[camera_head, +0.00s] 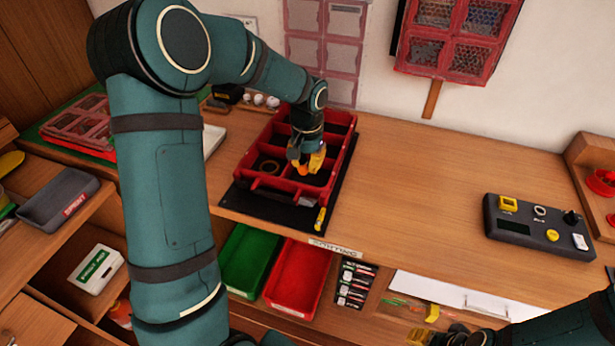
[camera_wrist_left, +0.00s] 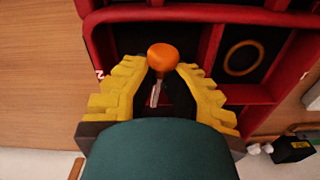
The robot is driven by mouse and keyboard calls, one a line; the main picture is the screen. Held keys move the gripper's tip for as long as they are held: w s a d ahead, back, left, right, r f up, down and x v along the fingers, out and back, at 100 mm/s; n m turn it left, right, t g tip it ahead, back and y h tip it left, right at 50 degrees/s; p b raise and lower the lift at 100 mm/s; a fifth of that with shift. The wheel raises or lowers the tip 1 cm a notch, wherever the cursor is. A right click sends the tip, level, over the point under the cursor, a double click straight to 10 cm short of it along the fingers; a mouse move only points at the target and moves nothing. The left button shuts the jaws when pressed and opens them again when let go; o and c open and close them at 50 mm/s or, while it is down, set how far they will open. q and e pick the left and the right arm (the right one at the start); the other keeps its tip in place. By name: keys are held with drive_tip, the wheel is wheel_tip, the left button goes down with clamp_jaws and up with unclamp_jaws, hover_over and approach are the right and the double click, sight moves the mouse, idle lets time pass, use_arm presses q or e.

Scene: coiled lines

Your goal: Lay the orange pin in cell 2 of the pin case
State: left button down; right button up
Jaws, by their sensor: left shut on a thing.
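The orange pin (camera_wrist_left: 163,57) has a round orange head and a thin metal shaft. My left gripper (camera_wrist_left: 162,75) is shut on it, with a yellow finger on each side. In the head view the left gripper (camera_head: 307,162) is over the right part of the red pin case (camera_head: 243,168), with a bit of orange (camera_head: 304,171) at its fingertips. In the wrist view the pin is over a dark cell beside a wall mark like a turned 2 (camera_wrist_left: 99,73). Whether it touches the floor is unclear. My right gripper (camera_head: 432,335) is partly visible at the bottom edge.
A ring (camera_wrist_left: 242,57) lies in a neighbouring cell. The case stands on a black mat (camera_head: 240,198) with a yellow marker-like item (camera_head: 320,218) at its front. A dark control box (camera_head: 535,228) is at the right. Bare tabletop (camera_head: 420,190) lies between. Green (camera_head: 247,258) and red (camera_head: 297,280) bins sit below.

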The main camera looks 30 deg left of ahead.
sight(307, 181)
use_arm(q)
drive_tip(key=shift+f+b, duration=0.4)
drive_tip(key=shift+f, duration=1.8)
drive_tip(key=shift+f, duration=0.15)
drive_tip(key=c, duration=1.1)
unclamp_jaws()
drive_tip(key=shift+o, duration=0.2)
drive_tip(key=shift+r, duration=0.25)
wheel_tip(307, 181, up, 12)
drive_tip(key=shift+f+p, duration=0.1)
drive_tip(key=shift+p, duration=1.05)
